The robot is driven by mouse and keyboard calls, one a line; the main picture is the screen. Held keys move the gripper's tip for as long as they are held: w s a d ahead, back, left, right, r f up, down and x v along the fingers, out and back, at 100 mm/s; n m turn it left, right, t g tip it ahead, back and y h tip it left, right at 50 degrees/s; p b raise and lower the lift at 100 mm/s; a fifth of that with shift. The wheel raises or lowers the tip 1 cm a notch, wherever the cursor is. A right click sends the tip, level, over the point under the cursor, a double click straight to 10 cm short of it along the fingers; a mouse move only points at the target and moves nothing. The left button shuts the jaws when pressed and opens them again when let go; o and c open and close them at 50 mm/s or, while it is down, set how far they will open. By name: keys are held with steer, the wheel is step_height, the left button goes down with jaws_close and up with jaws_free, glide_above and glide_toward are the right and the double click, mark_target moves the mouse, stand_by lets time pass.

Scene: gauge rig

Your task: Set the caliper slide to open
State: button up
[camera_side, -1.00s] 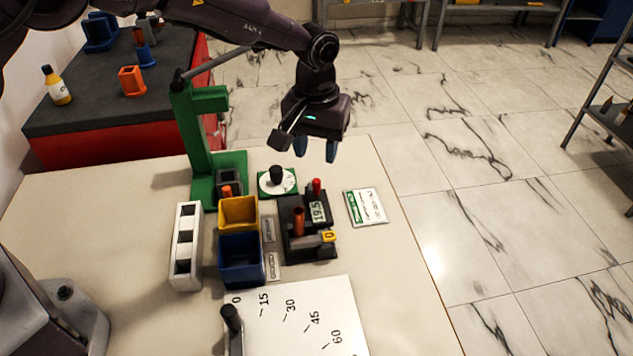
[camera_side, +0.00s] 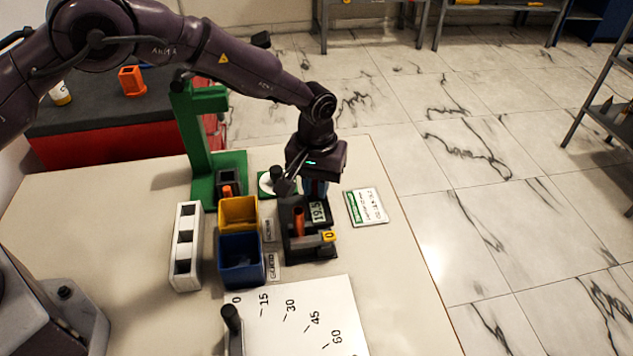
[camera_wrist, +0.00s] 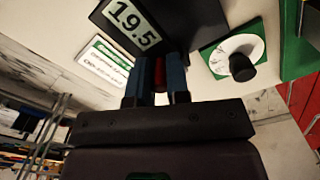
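The caliper gauge (camera_side: 297,252) is a dark block on the table with a display reading 19.5 (camera_side: 318,212), an orange post (camera_side: 298,219) and a yellow tag marked 0 (camera_side: 328,236). The display also shows in the wrist view (camera_wrist: 132,22). My gripper (camera_side: 316,190) points down at the far end of the gauge. In the wrist view its two blue fingers (camera_wrist: 158,78) stand on either side of the red knob (camera_wrist: 159,72), which fills the narrow gap between them. The gripper looks shut on the knob. In the side view the knob is hidden by the gripper.
A white dial with a black knob (camera_side: 276,176) stands close left of my gripper, beside a green stand (camera_side: 196,140). A yellow bin (camera_side: 238,212), a blue bin (camera_side: 240,258) and a white holder (camera_side: 187,245) are left. A printed card (camera_side: 367,206) lies right. An angle plate (camera_side: 300,320) is in front.

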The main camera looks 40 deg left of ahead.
jaws_close()
steer(key=shift+w+a, duration=1.15)
steer(key=o, duration=0.6)
jaws_free()
steer(key=shift+r, duration=0.1)
step_height(320, 180, up, 13)
steer(key=shift+f, duration=0.1)
